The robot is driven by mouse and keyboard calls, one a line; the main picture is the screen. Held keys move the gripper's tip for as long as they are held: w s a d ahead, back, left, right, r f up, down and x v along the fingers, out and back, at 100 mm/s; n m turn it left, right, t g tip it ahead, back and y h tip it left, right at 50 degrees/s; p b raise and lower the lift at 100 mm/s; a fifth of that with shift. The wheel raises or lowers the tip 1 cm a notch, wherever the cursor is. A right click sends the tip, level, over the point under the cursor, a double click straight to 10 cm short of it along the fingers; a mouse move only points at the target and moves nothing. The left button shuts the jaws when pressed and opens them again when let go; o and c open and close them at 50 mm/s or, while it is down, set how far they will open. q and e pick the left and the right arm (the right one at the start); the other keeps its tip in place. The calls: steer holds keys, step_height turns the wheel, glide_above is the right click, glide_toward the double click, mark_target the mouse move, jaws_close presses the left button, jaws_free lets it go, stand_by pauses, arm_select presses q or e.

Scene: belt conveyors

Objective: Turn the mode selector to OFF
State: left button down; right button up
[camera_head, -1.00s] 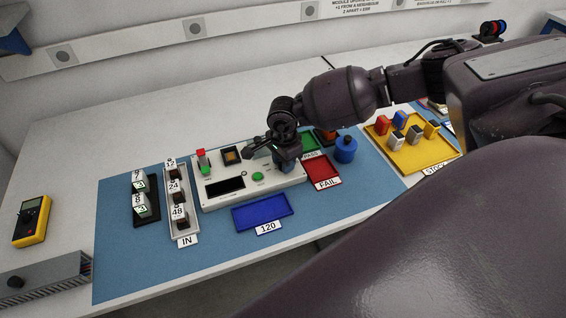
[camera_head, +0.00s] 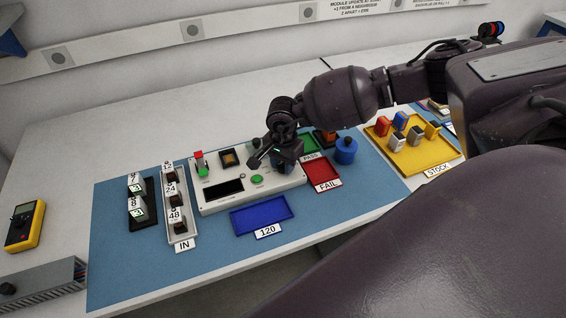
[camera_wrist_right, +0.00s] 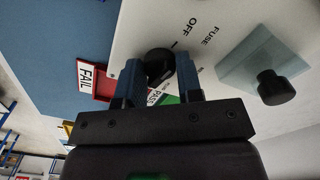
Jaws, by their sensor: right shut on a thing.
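The mode selector is a round black knob (camera_wrist_right: 159,64) on the white control panel (camera_wrist_right: 140,18), below the printed word OFF (camera_wrist_right: 181,28) in the right wrist view. My right gripper (camera_wrist_right: 160,72) has its blue fingers on either side of the knob and is shut on it. The knob's pointer is not clear to me. In the head view my right gripper (camera_head: 286,160) is over the right part of the control panel (camera_head: 210,203) and hides the knob. My left gripper is not in view.
A clear fuse cover with a black knob (camera_wrist_right: 275,88) stands beside the selector. A red FAIL tray (camera_head: 322,172), blue cylinder (camera_head: 346,151) and yellow STOCK tray (camera_head: 415,160) lie to the right. A blue 120 tray (camera_head: 262,215) is in front.

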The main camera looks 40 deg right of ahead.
mark_target(283, 164)
steer(key=o, duration=0.8)
steer(key=shift+o, duration=0.6)
step_height(283, 164, up, 11)
steer(key=shift+f, duration=0.1)
